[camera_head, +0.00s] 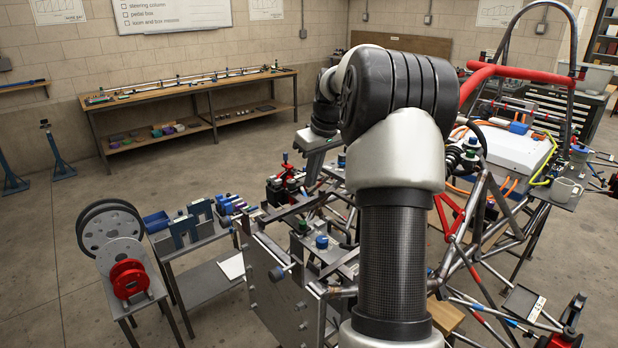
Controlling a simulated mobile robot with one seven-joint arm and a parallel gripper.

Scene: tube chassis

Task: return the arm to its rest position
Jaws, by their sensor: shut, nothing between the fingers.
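My arm (393,255) rises from the bottom centre to a black ribbed elbow (400,92), then bends away to the left and down. My gripper (311,176) hangs at its end, small and pointing downward, left of the elbow. It is shut, with nothing visible held in it. It is above the near-left part of the tube chassis (468,232), near a red and black part (284,184). Whether the fingertips touch anything below is too small to tell. My elbow and forearm hide the middle of the chassis.
A stand with grey discs and a red reel (130,278) is at the left, next to a small table with blue parts (186,232). A long workbench (190,88) runs along the back wall. Open floor lies at left.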

